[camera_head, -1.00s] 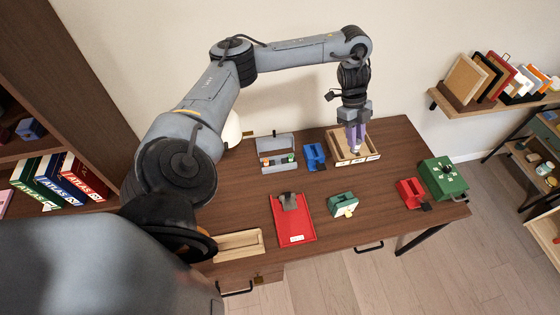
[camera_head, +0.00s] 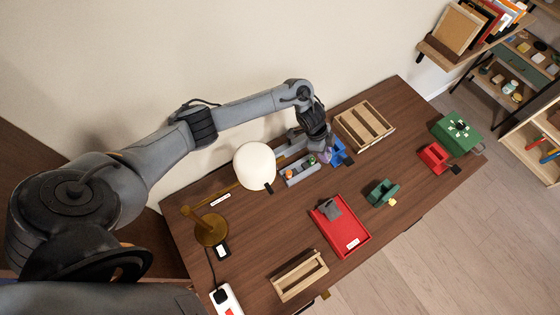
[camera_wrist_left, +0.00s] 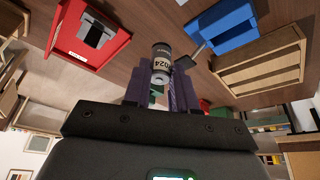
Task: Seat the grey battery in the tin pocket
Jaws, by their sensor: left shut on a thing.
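My left gripper (camera_head: 322,157) hangs at the back of the table, between the grey rack and the blue holder. In the left wrist view its purple fingers (camera_wrist_left: 162,92) are shut on a grey battery (camera_wrist_left: 161,62) with a dark end and a pale band reading "2024". In the head view the battery is hidden by the gripper. The grey rack (camera_head: 300,176), which may hold the tin pocket, stands left of the gripper with small coloured pieces in it. I cannot make out the pocket itself. My right gripper is not in view.
A blue holder (camera_head: 340,154) stands close by the gripper. A wooden divided tray (camera_head: 364,128) is behind right. A white-shaded lamp (camera_head: 254,166) stands left. A red tray (camera_head: 340,226), a green holder (camera_head: 383,193) and a wooden frame (camera_head: 300,276) lie nearer the front edge.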

